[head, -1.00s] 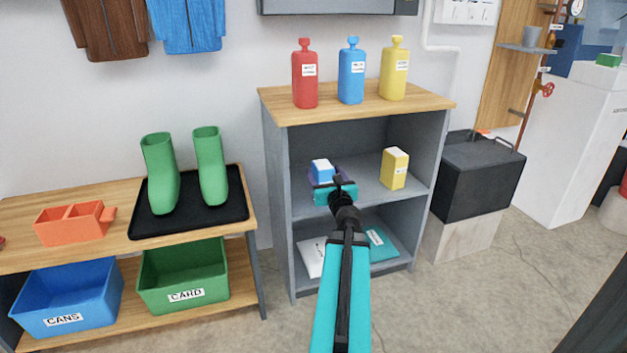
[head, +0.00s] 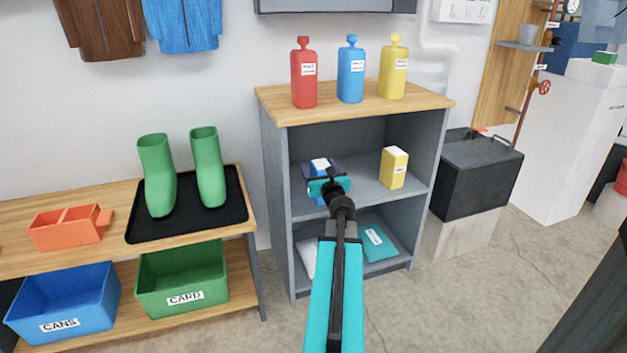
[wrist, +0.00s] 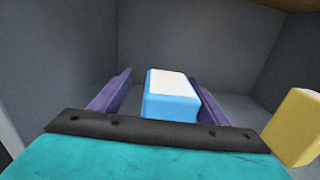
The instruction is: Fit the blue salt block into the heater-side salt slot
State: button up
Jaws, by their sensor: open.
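The blue salt block (head: 320,164), with a white label on its upper face, stands on the middle shelf of the grey shelf unit. In the wrist view the block (wrist: 171,98) is upright between the purple fingers of my gripper (wrist: 164,82). The fingers are apart, one on each side, with a visible gap on the left; contact on the right is unclear. In the head view my gripper (head: 321,168) reaches into the shelf and partly hides the block. I cannot make out the heater-side salt slot in either view.
A yellow block (head: 393,167) stands to the right on the same shelf. Red (head: 304,78), blue (head: 351,74) and yellow (head: 393,72) bottles stand on the unit's wooden top (head: 270,101). Side walls and the top board bound the shelf space. A black box (head: 476,174) stands right of the unit.

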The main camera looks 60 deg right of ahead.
jog(key=shift+w+d, duration=0.25)
jog(key=shift+d, duration=0.35)
jog(key=shift+s+d, duration=0.1)
jog(key=shift+d, duration=0.1)
jog(key=shift+a, duration=0.15)
jog(key=shift+w+a, duration=0.1)
jog(key=shift+w, duration=0.1)
grip_shut()
jog(key=shift+r, duration=0.1)
